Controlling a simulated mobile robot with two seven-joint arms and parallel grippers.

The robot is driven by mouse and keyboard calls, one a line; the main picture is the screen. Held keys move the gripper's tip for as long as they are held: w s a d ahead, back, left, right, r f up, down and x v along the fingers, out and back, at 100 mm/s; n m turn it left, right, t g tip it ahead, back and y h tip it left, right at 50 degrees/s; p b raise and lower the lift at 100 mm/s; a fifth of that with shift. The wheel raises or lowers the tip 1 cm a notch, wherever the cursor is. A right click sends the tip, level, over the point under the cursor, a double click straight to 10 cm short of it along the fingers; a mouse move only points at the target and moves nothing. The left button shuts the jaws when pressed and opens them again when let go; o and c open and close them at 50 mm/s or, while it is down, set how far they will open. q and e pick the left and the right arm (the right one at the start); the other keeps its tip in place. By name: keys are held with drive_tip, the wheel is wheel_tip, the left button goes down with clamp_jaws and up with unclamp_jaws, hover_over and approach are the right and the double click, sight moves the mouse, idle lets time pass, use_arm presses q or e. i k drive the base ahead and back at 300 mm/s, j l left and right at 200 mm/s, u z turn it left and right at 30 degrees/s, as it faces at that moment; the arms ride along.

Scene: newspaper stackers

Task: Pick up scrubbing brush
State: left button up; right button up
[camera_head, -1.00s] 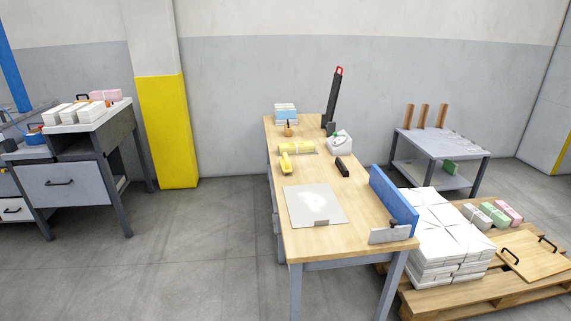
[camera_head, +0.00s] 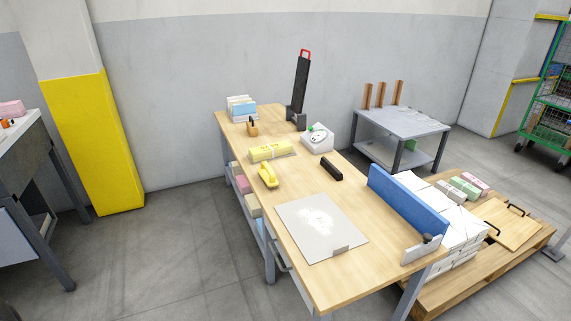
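A wooden worktable (camera_head: 375,246) stands in the middle of the view. On it lies a dark, narrow block (camera_head: 331,169) that looks like a brush, but its bristles cannot be made out. A yellow handled tool (camera_head: 267,175) lies to its left, near the table's left edge, and could also be a brush; it is too small to tell. Neither of my grippers is in view, and nothing touches these objects.
On the table are a grey sheet (camera_head: 309,240), a yellow roll (camera_head: 269,152), a white device (camera_head: 317,139) and a blue upright board (camera_head: 407,204). A loaded pallet (camera_head: 470,286) stands close on the right. Floor is free at the left.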

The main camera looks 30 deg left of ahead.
sight(266, 174)
drive_tip(key=i+j+z, duration=0.1)
drive_tip(key=j+z, duration=0.25)
drive_tip(key=j, duration=0.35)
drive_tip(key=j+z, duration=0.35)
drive_tip(key=j, duration=0.4)
drive_tip(key=j+z, duration=0.3)
drive_tip(key=j, duration=0.45)
